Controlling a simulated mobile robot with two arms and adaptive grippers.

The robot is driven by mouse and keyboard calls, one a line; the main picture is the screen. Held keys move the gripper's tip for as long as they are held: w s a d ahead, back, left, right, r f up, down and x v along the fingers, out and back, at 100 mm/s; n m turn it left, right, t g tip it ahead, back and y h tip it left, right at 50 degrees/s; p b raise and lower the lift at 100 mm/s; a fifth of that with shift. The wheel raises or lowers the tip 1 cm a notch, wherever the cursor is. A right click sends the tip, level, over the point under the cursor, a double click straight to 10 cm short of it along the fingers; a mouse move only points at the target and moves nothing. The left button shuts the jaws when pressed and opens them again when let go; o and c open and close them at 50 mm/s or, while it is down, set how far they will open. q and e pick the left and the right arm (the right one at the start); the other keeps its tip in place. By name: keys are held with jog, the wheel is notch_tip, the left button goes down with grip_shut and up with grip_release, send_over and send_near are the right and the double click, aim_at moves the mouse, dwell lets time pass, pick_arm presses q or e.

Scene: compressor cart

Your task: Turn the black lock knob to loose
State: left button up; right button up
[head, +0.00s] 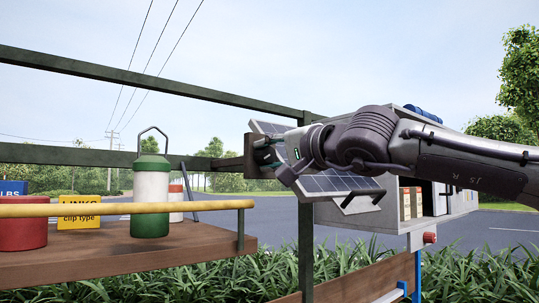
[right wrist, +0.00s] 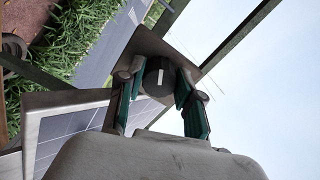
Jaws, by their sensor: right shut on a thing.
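The black lock knob (right wrist: 157,76) shows in the right wrist view as a round dark knob with a white mark line. It sits on a brown mounting plate (right wrist: 160,42); the plate also shows edge-on in the head view (head: 250,156) at the frame post. My right gripper (right wrist: 158,84) has its green-padded fingers on either side of the knob and is shut on it. In the head view my right gripper (head: 268,152) reaches in from the right and hides the knob. My left gripper is in neither view.
A tilted solar panel (head: 345,184) lies right behind and below my right gripper.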

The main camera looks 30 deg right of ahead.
jog(key=o, duration=1.2)
jog(key=shift+c, duration=0.2)
jog(key=shift+s, duration=0.3)
jog(key=s+d, duration=0.1)
jog(key=s, duration=1)
jog(key=shift+s, duration=0.15)
